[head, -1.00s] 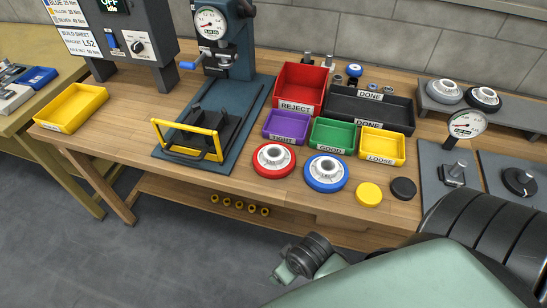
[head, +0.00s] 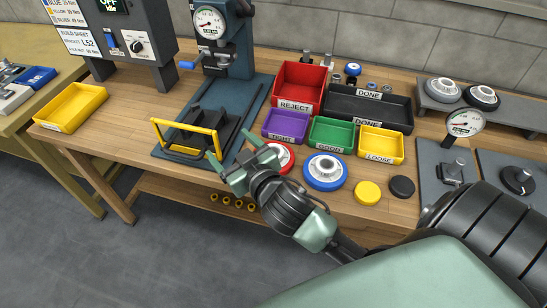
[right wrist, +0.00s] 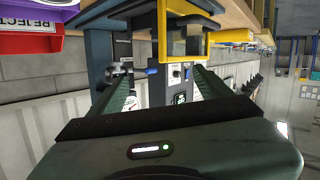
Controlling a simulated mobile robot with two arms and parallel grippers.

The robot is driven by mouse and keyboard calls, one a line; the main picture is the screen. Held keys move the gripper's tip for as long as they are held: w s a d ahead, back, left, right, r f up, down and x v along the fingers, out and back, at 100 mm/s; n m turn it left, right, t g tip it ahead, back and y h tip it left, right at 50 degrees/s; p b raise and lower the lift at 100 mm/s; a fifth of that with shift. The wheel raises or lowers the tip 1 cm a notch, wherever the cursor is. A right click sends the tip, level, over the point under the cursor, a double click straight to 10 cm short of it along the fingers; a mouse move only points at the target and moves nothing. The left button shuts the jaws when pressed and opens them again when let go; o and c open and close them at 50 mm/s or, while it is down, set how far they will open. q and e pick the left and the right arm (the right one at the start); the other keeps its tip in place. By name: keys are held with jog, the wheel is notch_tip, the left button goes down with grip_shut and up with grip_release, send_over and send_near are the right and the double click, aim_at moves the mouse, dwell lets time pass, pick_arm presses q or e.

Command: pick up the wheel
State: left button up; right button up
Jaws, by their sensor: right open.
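Two wheels with white hubs lie on the front part of the wooden bench: a red-rimmed wheel (head: 288,157) and a blue-rimmed wheel (head: 325,172). My right gripper (head: 232,150) is open and empty, at the bench's front edge, left of the red-rimmed wheel and in front of the press. Its hand and fingers hide much of the red-rimmed wheel. In the right wrist view the open fingers (right wrist: 165,88) show no wheel between them. Two grey wheels (head: 443,90) (head: 482,97) rest on the raised shelf at right. My left gripper is not in view.
The press with its yellow guard (head: 205,133) stands close left of the gripper. Purple (head: 284,137), green (head: 332,146) and yellow (head: 381,157) bins are behind the wheels. A yellow disc (head: 367,193) and a black disc (head: 402,187) lie right of the blue-rimmed wheel.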

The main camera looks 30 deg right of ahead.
jog(key=w+a+r+n+t+y, duration=0.2)
jog(key=w+a+r+n+y, duration=0.1)
jog(key=a+r+n+y, duration=1.05)
jog(key=s+a+r+n+g+y, duration=0.2)
jog(key=a+n+g+y, duration=0.1)
jog(key=a+g+y, duration=0.15)
jog(key=g+h, duration=1.3)
jog(key=h, duration=0.5)
send_over(273, 147)
jog(key=s, duration=0.1)
notch_tip(273, 147, down, 18)
jog(key=shift+n, duration=0.55)
jog(key=f, duration=0.2)
jog(key=f+p, duration=0.1)
jog(key=f, duration=0.1)
jog(key=f+p, duration=0.1)
jog(key=f, duration=0.1)
jog(key=shift+s+a+f, duration=0.25)
jog(key=shift+a, duration=0.1)
jog(key=shift+f, duration=0.3)
jog(key=shift+w+r, duration=0.1)
grip_shut()
